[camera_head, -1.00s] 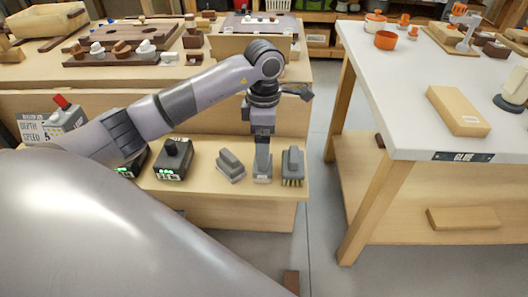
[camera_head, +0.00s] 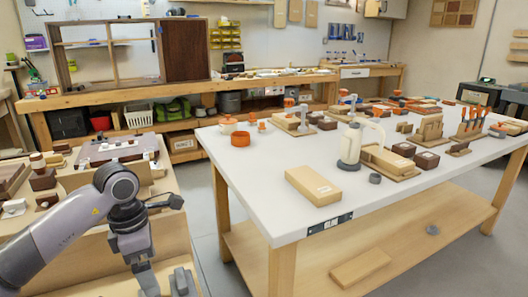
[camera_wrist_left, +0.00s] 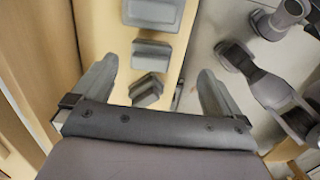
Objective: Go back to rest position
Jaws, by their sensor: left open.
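My left arm comes in at the lower left of the head view, with its gripper (camera_head: 147,280) pointing down over the low shelf of the bench. In the left wrist view the two fingers of the left gripper (camera_wrist_left: 155,80) stand wide apart with nothing held between them. Beyond them, a grey block (camera_wrist_left: 152,54) and a second grey piece (camera_wrist_left: 147,90) sit on the pale wooden shelf. One grey block (camera_head: 182,282) also shows beside the gripper in the head view. My right gripper does not show in the head view.
A white-topped table (camera_head: 262,190) stands to the right, with a wooden block (camera_head: 314,182), an orange bowl (camera_head: 240,139) and a white bottle (camera_head: 350,146) on it. A wooden bench (camera_head: 70,103) with a cabinet runs along the back. Grey floor lies between the benches.

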